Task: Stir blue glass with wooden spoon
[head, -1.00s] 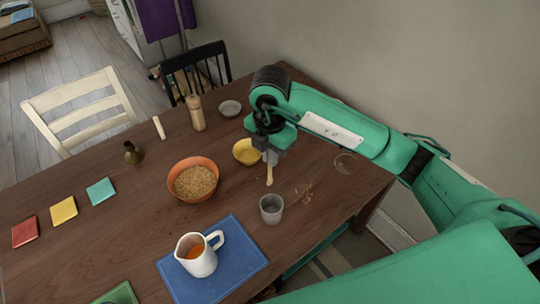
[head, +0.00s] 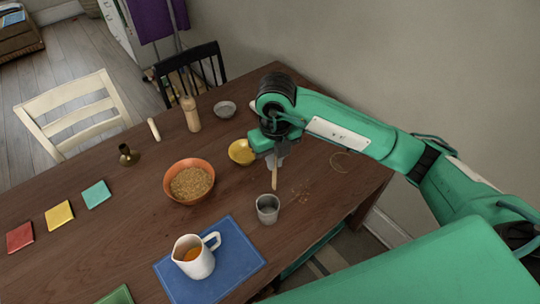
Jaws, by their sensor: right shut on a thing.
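My right gripper (head: 274,153) is shut on the wooden spoon (head: 275,178), which hangs down nearly upright. The spoon's lower end shows just above and behind a small grey glass (head: 267,210) on the table. The spoon appears to be outside the glass; whether its tip touches the table, I cannot tell. The glass looks grey rather than blue, and I see no clearly blue glass. The spoon's upper part is hidden by the gripper. My left gripper is not in view.
A white pitcher (head: 194,257) with orange liquid stands on a blue mat (head: 239,270). An orange bowl of grain (head: 176,168), a yellow bowl (head: 241,152), a pepper mill (head: 190,114) and a grey dish (head: 225,109) stand on the wooden table (head: 125,220).

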